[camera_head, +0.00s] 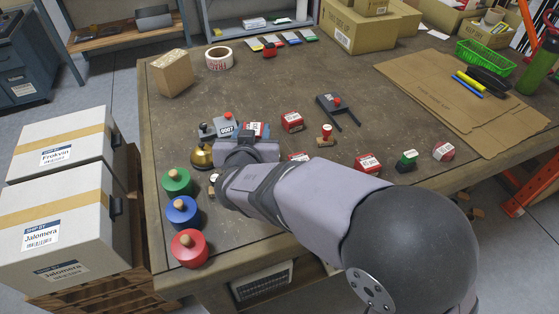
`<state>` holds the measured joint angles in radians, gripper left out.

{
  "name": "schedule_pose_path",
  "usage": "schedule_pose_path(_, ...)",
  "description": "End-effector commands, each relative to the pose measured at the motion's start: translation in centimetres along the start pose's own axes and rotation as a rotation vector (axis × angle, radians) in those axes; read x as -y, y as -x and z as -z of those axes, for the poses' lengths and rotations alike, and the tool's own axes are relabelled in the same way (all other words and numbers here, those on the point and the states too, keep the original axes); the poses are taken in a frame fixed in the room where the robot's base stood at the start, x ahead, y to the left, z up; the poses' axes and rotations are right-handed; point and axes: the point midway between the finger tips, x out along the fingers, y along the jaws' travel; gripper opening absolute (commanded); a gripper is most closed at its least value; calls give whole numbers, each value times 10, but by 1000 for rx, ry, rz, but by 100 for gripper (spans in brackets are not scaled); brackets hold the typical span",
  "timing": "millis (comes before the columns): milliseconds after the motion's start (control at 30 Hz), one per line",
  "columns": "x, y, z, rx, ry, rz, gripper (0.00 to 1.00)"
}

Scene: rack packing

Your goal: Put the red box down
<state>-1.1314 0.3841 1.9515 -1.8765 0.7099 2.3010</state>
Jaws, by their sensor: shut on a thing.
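Several small red boxes with white labels are on the brown worktable (300,80). My gripper (249,134) is over the left middle of the table, seen from behind, and its fingertips are largely hidden by my own wrist. It is shut on a red box (256,128) that shows just beyond it. I cannot tell whether this box touches the table. Other red boxes are to the right: one (292,121) close by, one (298,157) partly behind my arm, and one (368,163) farther right.
A grey device (208,131) and a brass-coloured object (201,156) are left of my gripper. Green (176,182), blue (182,212) and red (189,248) knobbed cylinders line the left edge. A black forked tool (338,105) lies to the right. The table's far middle is clear.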

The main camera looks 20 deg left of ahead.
Motion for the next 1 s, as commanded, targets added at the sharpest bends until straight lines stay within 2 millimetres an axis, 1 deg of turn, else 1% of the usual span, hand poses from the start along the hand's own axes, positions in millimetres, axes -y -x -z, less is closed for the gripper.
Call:
schedule_pose_path(33,0,-3,-9,3,4,0,15)
schedule_pose_path(100,0,-8,-20,4,5,-2,15)
schedule_pose_path(233,0,-14,-35,2,3,0,15)
schedule_pose_path(300,0,-16,-40,1,2,0,15)
schedule_pose_path(533,0,-18,-44,0,1,-1,15)
schedule_pose_path(800,0,-29,-71,2,3,-1,15)
schedule_pose_path(900,0,-32,-76,0,1,1,15)
schedule_pose_path(1000,0,-32,-77,0,0,1,15)
